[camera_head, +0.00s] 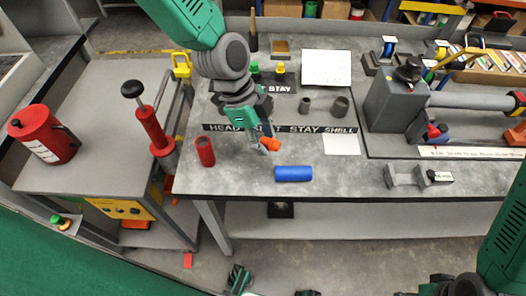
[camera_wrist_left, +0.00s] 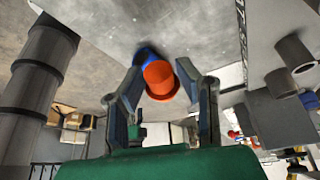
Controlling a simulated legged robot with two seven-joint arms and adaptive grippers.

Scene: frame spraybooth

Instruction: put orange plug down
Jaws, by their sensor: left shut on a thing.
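My left gripper (camera_head: 262,142) is shut on the orange plug (camera_head: 271,144) low over the front part of the grey worktable (camera_head: 240,180). In the left wrist view the orange plug (camera_wrist_left: 160,78) shows between the two fingers, its round end towards the camera. I cannot tell whether the plug touches the table. A blue cylinder (camera_head: 293,173) lies on its side just in front and to the right of the gripper; it also shows partly hidden behind the plug in the left wrist view (camera_wrist_left: 146,55). My right gripper is not clearly in view.
Two grey rings (camera_head: 341,106) stand behind a dark label strip. A large grey vise-like machine (camera_head: 394,104) fills the right side.

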